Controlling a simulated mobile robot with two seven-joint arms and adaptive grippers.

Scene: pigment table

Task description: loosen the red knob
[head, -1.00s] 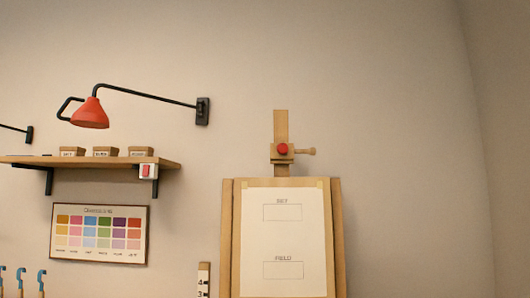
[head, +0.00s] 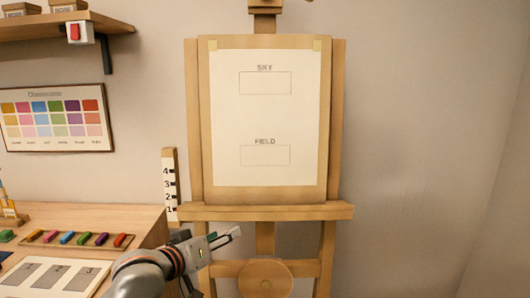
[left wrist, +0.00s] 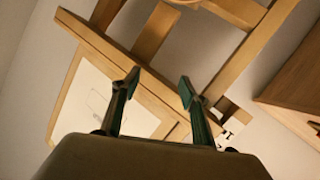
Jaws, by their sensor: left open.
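The red knob is out of both current views; only the bottom of the wooden mast block (head: 265,7) it sits on shows at the top edge of the head view. Below it stands the wooden easel (head: 335,120), holding a white sheet (head: 265,120) marked SKY and FIELD. My left gripper (head: 232,238) is low, in front of the easel's left leg and just below its ledge (head: 290,212). In the left wrist view my left gripper (left wrist: 157,88) has its two fingers apart with nothing between them, and the easel frame lies beyond. My right gripper is not seen.
A wooden desk (head: 125,222) at left holds a row of pigment sticks (head: 80,239) and a numbered card (head: 55,275). A numbered ruler (head: 170,185) stands beside the easel. A shelf (head: 40,28) with a red switch (head: 74,32) is upper left. The wall right of the easel is bare.

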